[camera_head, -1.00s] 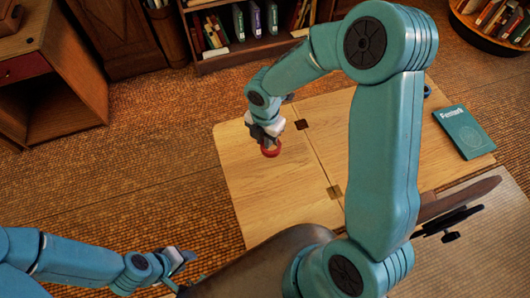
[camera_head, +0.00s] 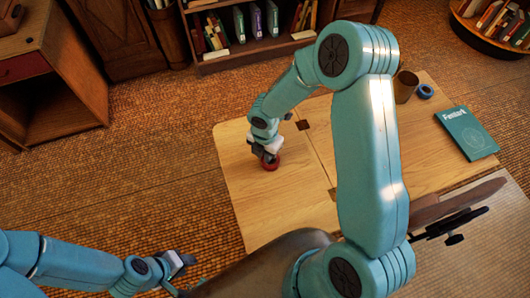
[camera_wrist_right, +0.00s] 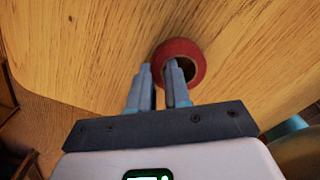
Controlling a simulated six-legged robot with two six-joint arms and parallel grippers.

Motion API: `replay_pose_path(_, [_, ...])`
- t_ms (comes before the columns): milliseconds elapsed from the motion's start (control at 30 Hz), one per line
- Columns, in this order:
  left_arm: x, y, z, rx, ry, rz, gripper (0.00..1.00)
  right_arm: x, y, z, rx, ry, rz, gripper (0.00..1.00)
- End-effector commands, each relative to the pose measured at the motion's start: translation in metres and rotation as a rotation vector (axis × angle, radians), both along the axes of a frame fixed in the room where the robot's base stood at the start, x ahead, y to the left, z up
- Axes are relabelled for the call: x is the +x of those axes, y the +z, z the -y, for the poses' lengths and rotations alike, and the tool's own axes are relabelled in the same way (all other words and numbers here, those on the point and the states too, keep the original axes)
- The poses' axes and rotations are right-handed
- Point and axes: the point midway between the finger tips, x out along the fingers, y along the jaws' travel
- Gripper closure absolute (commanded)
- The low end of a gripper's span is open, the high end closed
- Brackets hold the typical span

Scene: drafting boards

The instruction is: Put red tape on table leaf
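The red tape (camera_head: 272,164) is a red ring on or just above the pale wooden table leaf (camera_head: 250,205), left of the seam. Any small gap under it cannot be made out. My right gripper (camera_head: 266,153) points down at the tape. In the right wrist view, one finger is inside the ring of the red tape (camera_wrist_right: 190,48) and the other is outside, with the ring's wall between the fingertips (camera_wrist_right: 160,72). The fingers look closed on that wall. My left gripper (camera_head: 183,272) is open and empty, low over the floor at lower left.
The table's right part holds a dark cup (camera_head: 405,86), a blue tape ring (camera_head: 425,91) and a teal book (camera_head: 466,132). My right arm crosses above the table and hides part of it. The leaf around the red tape is clear. A bookshelf (camera_head: 250,57) stands behind.

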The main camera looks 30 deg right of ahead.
Motion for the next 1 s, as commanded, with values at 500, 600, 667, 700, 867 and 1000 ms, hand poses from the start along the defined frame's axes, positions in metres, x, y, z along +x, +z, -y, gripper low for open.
replay_pose_path(500, [0.0, 0.006, 0.0, 0.0, 0.0, 0.0, 0.62, 0.001, 0.017, 0.0, -0.001, -0.001, 0.004, 0.58])
replay_pose_path(600, [0.0, 0.01, 0.0, 0.0, 0.0, 0.0, 0.62, 0.001, 0.039, 0.0, -0.001, -0.001, 0.006, 0.58])
replay_pose_path(667, [0.0, 0.012, 0.0, 0.0, 0.0, 0.0, 0.62, 0.001, 0.054, 0.0, -0.001, -0.001, 0.006, 0.58])
replay_pose_path(700, [0.0, 0.013, 0.0, 0.0, 0.0, 0.0, 0.62, 0.001, 0.063, 0.0, 0.0, 0.0, 0.007, 0.58])
replay_pose_path(867, [0.0, 0.016, 0.0, 0.0, 0.0, 0.0, 0.62, 0.001, 0.097, 0.0, 0.0, 0.0, 0.004, 0.58])
replay_pose_path(1000, [0.0, 0.017, 0.0, 0.0, 0.0, 0.0, 0.62, 0.001, 0.116, 0.0, -0.001, 0.0, 0.004, 0.58])
